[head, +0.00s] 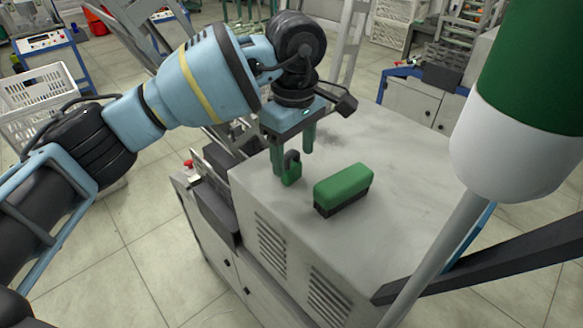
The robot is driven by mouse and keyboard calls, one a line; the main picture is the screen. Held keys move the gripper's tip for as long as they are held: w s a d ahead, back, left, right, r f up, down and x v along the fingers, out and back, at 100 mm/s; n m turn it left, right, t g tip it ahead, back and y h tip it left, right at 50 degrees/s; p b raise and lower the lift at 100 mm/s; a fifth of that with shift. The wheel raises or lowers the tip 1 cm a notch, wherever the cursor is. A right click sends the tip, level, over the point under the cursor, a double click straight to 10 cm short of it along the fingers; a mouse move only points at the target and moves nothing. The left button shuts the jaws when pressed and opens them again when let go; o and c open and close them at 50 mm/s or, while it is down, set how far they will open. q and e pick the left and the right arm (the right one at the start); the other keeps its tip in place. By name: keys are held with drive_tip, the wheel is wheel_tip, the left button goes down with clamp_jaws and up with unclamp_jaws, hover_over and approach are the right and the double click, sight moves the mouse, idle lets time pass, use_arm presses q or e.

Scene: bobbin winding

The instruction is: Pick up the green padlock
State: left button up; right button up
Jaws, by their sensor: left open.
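The green padlock (291,174) with a dark shackle stands on the grey top of a machine cabinet (393,165), near its left edge. My left gripper (293,165) points down at the padlock, with its two green fingers apart. One finger is at the padlock's left and the other is farther back at its right. I cannot tell whether either finger touches the padlock. My right gripper is not in view.
A green brush (343,186) with dark bristles lies just right of the padlock. A large green and white cylinder on a pole (520,120) fills the upper right. The cabinet top behind the brush is clear. A white crate (45,95) stands at the left.

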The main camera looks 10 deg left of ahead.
sight(292, 155)
use_arm(q)
drive_tip(key=f, duration=0.4)
drive_tip(key=shift+a, duration=0.2)
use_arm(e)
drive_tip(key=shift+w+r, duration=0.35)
use_arm(q)
drive_tip(key=shift+c, duration=0.2)
drive_tip(key=c, duration=1.1)
drive_tip(key=shift+o, duration=0.2)
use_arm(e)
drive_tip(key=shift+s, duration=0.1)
use_arm(q)
drive_tip(key=shift+r, duration=0.1)
